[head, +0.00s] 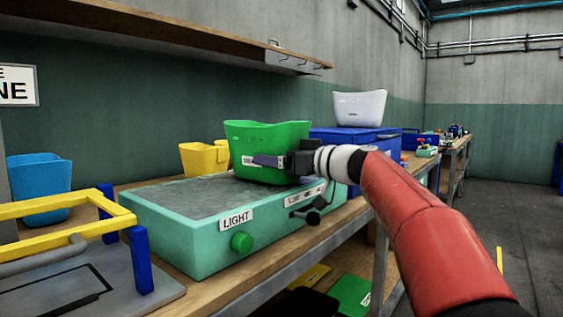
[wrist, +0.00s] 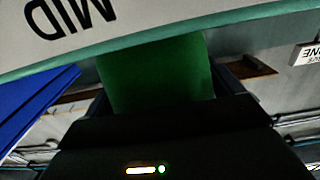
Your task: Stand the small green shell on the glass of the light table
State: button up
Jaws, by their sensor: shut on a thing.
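The small green shell (head: 266,138) is an open, tapered tub, upright over the right part of the light table's glass (head: 180,197). It also shows as a green patch in the wrist view (wrist: 155,75). My gripper (head: 272,161) is shut on its near side wall, coming from the right. The light table (head: 170,240) is a teal box with a LIGHT label and a green knob. The shell's base looks very near the glass; I cannot tell whether it touches.
A blue tub (head: 38,190) and yellow tub (head: 203,158) stand behind on the bench. A white tub (head: 360,107) sits on a blue box (head: 350,143) to the right. A yellow-handled press (head: 70,240) is at front left. A shelf (head: 170,38) overhangs the back.

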jog(key=shift+f+b, duration=0.15)
jog(key=shift+b, duration=0.15)
jog(key=o, duration=0.7)
jog(key=shift+r+p, duration=0.35)
jog(key=shift+p, duration=0.05)
jog(key=b+v, duration=0.2)
jog(key=v, duration=1)
jog(key=shift+f+b, duration=0.15)
jog(key=shift+b, duration=0.15)
jog(key=shift+s, duration=0.1)
